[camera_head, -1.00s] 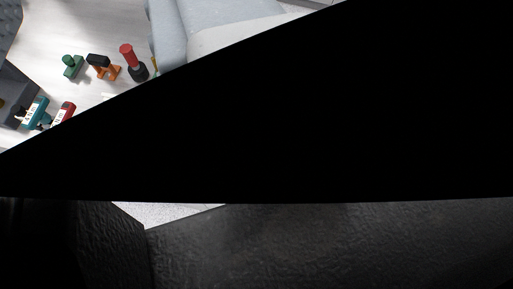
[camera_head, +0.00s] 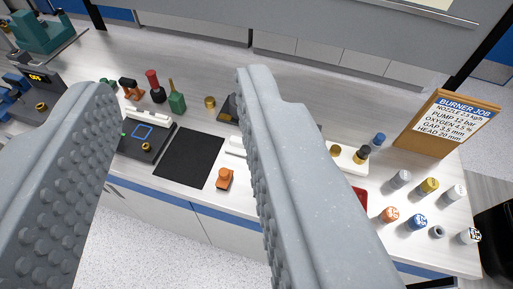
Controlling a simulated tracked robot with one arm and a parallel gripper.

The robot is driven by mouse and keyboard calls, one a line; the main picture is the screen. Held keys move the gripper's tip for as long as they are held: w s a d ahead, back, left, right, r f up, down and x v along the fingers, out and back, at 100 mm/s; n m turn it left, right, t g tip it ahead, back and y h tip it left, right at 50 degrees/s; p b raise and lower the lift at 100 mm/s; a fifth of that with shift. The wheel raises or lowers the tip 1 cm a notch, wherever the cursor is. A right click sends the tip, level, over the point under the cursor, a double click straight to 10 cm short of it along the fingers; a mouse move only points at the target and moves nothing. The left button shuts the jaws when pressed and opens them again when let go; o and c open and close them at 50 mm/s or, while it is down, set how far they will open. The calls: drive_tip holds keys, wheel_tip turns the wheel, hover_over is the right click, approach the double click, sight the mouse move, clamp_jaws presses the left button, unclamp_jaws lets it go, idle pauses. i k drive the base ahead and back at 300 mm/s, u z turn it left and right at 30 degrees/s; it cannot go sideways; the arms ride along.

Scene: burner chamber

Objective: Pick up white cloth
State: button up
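My gripper (camera_head: 177,84) is open, with its two grey studded fingers wide apart and nothing held between them. The fingers reach over the view of a white workbench (camera_head: 310,100). I cannot make out a white cloth for certain. A small white piece (camera_head: 236,146) shows beside the right finger, partly hidden by it, and I cannot tell what it is. The fingers hide parts of the bench on the left and at the middle right.
A black mat (camera_head: 188,160) and an orange object (camera_head: 224,179) lie near the bench's front edge. A dark device (camera_head: 146,140), a green bottle (camera_head: 177,101) and a red-topped tool (camera_head: 153,82) stand left. Several capped cylinders and a sign board (camera_head: 440,125) are right.

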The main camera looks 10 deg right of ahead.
sight(235, 145)
drive_tip(key=z, duration=0.15)
drive_tip(key=i, duration=1)
drive_tip(key=u, duration=0.05)
